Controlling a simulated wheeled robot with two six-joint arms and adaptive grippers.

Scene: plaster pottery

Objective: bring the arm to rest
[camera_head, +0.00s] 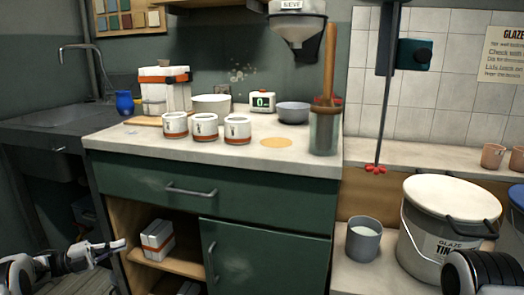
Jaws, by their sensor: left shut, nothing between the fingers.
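My left gripper (119,245) comes in low at the left, in front of the open shelf of the green cabinet. Its fingers are shut and empty, pointing right. It looks apart from the cabinet, though the exact gap cannot be told. Part of my right arm (485,273) shows at the lower right corner, in front of the glaze bucket. Its gripper is out of the picture.
A worktop (207,149) holds three white cups (205,127), a strapped white mould (165,90), bowls and a scale (262,101). At the right stand a lidded glaze bucket (422,240) and a grey pot (363,241). A shelf (180,262) holds another strapped mould (157,240).

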